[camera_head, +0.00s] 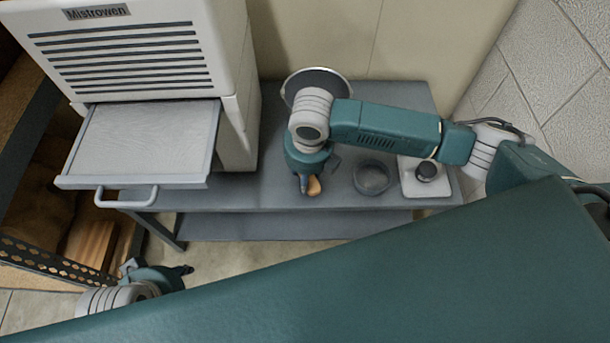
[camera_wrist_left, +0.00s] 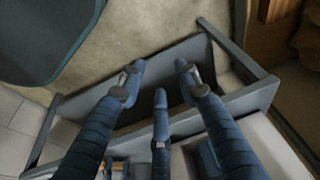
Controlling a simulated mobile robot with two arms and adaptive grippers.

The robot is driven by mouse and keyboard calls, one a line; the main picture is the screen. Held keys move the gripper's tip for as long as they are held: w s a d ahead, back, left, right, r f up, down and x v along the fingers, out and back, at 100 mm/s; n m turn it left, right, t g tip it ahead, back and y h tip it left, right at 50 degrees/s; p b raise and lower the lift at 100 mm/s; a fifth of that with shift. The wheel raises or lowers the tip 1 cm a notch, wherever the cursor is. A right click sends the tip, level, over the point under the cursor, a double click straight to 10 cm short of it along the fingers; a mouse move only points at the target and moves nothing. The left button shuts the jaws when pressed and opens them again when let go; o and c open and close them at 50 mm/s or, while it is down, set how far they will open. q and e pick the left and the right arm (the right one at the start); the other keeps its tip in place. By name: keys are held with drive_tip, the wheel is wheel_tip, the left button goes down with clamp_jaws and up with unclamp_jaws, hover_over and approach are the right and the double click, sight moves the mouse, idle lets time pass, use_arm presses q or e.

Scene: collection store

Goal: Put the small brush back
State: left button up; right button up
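A small tan piece (camera_head: 314,186) shows at the fingertips of my right gripper (camera_head: 305,185), over the front of the grey bench (camera_head: 270,193). It may be part of the small brush, but most of it is hidden by the gripper. I cannot tell whether the right fingers are closed on it or just beside it. My left gripper (camera_head: 185,270) is low at the lower left, in front of the bench and apart from it. In the left wrist view, its fingers (camera_wrist_left: 158,85) are spread with nothing between them.
A white cabinet (camera_head: 237,60) stands on the bench's left, its tray (camera_head: 140,140) pulled out with a handle (camera_head: 126,203). A round grey dish (camera_head: 373,178) and a white plate (camera_head: 412,187) with a black knob (camera_head: 427,171) lie right of the right gripper. A perforated rack (camera_head: 45,262) stands far left.

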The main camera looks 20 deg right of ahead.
use_arm(q)
drive_tip(key=shift+r, duration=0.1)
use_arm(e)
drive_tip(key=shift+f, duration=0.1)
drive_tip(key=o, duration=1.1)
wheel_tip(320, 180, up, 3)
drive_tip(key=shift+s+r+p, duration=0.1)
drive_tip(key=shift+p, duration=0.5)
use_arm(q)
drive_tip(key=s+p+x, duration=0.2)
drive_tip(key=x, duration=0.9)
drive_tip(key=shift+f+g+p, duration=0.3)
drive_tip(key=shift+f+g, duration=0.1)
drive_tip(key=shift+f, duration=0.35)
use_arm(e)
drive_tip(key=shift+s+r, duration=0.2)
drive_tip(key=shift+r, duration=1.3)
drive_tip(key=shift+s+r, duration=0.2)
drive_tip(key=shift+r, duration=1.25)
drive_tip(key=shift+s+r, duration=0.2)
drive_tip(key=shift+r, duration=1.3)
use_arm(q)
drive_tip(key=shift+s+d, duration=0.15)
